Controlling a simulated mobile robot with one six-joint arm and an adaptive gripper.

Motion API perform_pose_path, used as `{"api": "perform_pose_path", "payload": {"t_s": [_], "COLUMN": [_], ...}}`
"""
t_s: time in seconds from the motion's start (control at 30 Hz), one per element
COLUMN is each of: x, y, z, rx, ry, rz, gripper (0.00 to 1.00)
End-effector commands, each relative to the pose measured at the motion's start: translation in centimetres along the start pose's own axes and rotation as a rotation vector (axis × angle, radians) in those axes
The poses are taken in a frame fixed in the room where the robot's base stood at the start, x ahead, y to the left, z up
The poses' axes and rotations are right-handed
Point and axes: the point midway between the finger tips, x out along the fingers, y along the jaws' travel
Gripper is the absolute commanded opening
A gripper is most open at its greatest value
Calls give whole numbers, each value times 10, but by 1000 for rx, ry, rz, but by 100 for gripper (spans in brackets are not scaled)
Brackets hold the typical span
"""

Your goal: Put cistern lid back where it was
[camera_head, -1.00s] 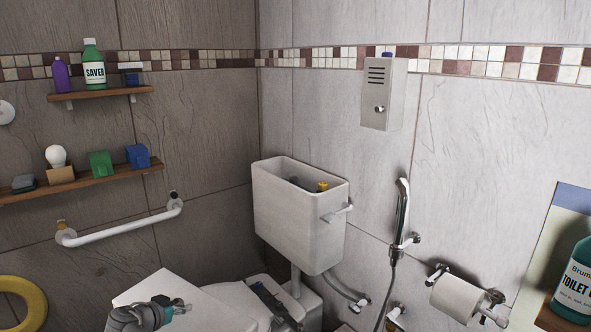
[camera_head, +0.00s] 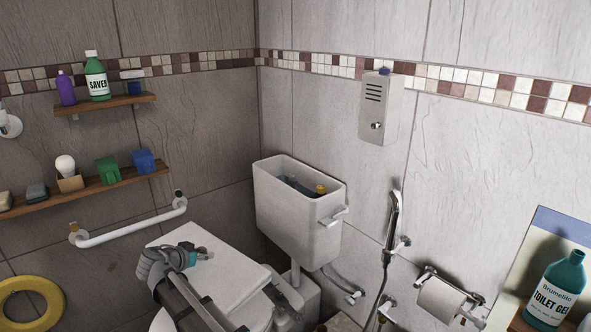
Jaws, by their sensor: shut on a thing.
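The white cistern (camera_head: 298,222) hangs on the wall near the corner, its top open. Dark and yellow inner parts show inside it. My gripper (camera_head: 203,254) is at the lower left of the cistern, shut on a flat white slab, the cistern lid (camera_head: 225,272). The lid is held in front of and to the left of the cistern, apart from it, and looks tilted. The fingertips are small in view, and the exact grip on the lid is partly hidden.
A white grab bar (camera_head: 130,229) and shelves with bottles line the left wall. A yellow ring (camera_head: 12,300) is at lower left.

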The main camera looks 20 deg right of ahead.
Motion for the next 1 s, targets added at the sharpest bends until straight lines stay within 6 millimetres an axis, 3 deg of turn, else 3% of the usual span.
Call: {"api": "perform_pose_path", "payload": {"t_s": [0.03, 1.0], "x": [-1, 35], "y": [-1, 5], "z": [-15, -164], "rx": [2, 54], "ry": [3, 3], "rz": [5, 104], "gripper": [0, 0]}}
